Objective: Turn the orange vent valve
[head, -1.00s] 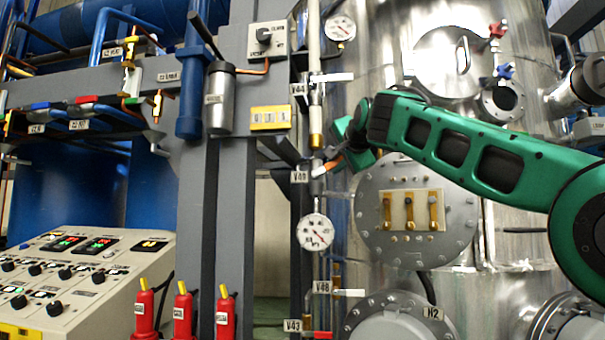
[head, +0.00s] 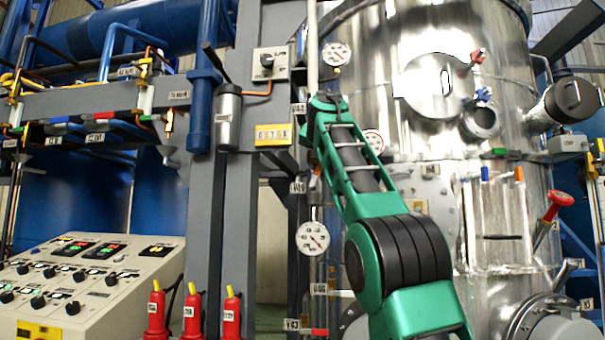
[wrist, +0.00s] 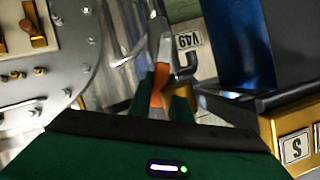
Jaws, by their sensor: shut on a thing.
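The orange vent valve handle (wrist: 158,86) shows in the wrist view, between the green fingers of my gripper (wrist: 163,100). The gripper is shut on the handle. A grey metal valve body and pipe lie just beyond the fingers, beside a tag reading V49 (wrist: 188,40). In the head view, the V49 tag (head: 298,187) is on the thin vertical pipe left of my arm. My green arm covers much of the valve area there, and the fingers' grip on the handle cannot be made out.
A round pressure gauge (head: 313,238) hangs below the valve. The large steel vessel (head: 500,210) stands behind and right of my arm. A grey column (head: 238,190), red bottles (head: 231,312) and a control panel (head: 80,270) are at left.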

